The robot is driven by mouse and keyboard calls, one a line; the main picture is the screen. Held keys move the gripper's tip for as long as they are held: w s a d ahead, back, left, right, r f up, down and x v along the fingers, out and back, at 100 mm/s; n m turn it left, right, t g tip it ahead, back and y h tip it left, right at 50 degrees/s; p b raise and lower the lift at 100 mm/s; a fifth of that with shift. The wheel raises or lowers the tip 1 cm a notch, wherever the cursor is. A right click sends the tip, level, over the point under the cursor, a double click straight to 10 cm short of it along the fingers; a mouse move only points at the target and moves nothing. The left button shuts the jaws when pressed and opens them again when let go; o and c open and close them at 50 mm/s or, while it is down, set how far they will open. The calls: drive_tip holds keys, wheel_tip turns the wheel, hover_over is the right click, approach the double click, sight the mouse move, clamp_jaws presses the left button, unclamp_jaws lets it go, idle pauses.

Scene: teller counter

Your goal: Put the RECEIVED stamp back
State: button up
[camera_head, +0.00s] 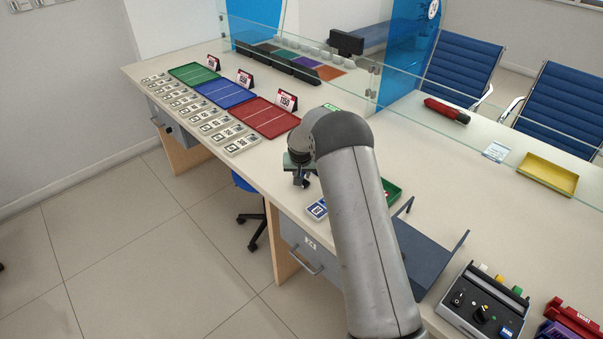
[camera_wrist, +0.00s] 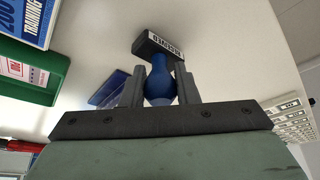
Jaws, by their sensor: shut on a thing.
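My gripper (camera_wrist: 160,88) is shut on the blue handle of a stamp (camera_wrist: 160,80), one finger on each side of it. The stamp has a dark block with a white label (camera_wrist: 164,44); its lettering is turned and small, and it looks like RECEIVED. In the head view my gripper (camera_head: 302,181) is over the counter's front edge, right of the red tray. The stamp is too small and hidden to make out there. A grey box with a dark top, knobs and coloured tags (camera_head: 482,302) stands at the lower right, far from my gripper; it may be the stamp holder.
A dark blue tray (camera_head: 432,258) lies between my arm and the grey box. A green tray (camera_head: 393,191) is partly behind my arm, and a blue-and-white bundle (camera_head: 317,209) is near my gripper. Red (camera_head: 268,118) and blue (camera_head: 228,91) trays lie left. A glass screen (camera_head: 440,85) runs behind.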

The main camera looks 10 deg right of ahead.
drive_tip(key=o, duration=0.8)
drive_tip(key=shift+r+p, duration=0.25)
drive_tip(key=shift+p, duration=0.1)
drive_tip(key=s+r+b, duration=0.2)
drive_tip(key=s+r, duration=1.1)
drive_tip(key=r, duration=0.3)
drive_tip(key=s+n+g+y, duration=0.1)
drive_tip(key=s+g, duration=0.3)
drive_tip(key=s, duration=3.1)
drive_tip(key=shift+s+a+r+n, duration=0.3)
drive_tip(key=shift+r+n, duration=0.1)
drive_tip(key=shift+n, duration=0.4)
